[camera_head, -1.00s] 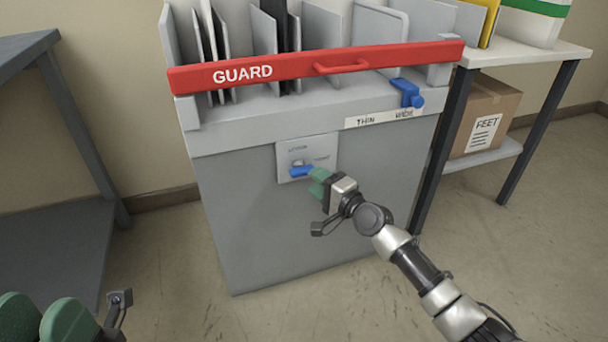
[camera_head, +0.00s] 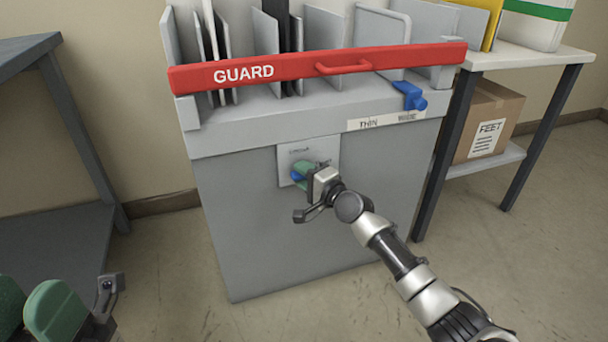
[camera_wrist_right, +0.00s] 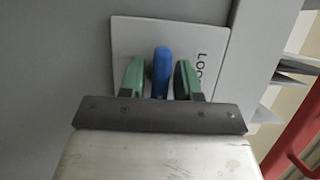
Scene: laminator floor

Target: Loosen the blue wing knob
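The blue wing knob (camera_wrist_right: 162,72) stands out from a pale label plate (camera_head: 285,160) on the front of the grey machine. In the head view only a bit of the knob (camera_head: 296,176) shows beside the green fingertips. My right gripper (camera_head: 303,173) is at the plate. In the wrist view its two green fingers (camera_wrist_right: 161,80) stand either side of the knob, with a narrow gap on each side. The plate's lettering is partly hidden. My left gripper (camera_head: 32,308) is low at the left edge, its green fingers apart and empty, partly out of frame.
A red GUARD bar (camera_head: 240,74) crosses the machine top (camera_head: 250,125). A second blue knob (camera_head: 411,97) sits above the THIN/WIDE strip (camera_head: 385,120). A dark table (camera_head: 45,235) stands left, a shelf with a box (camera_head: 490,120) right.

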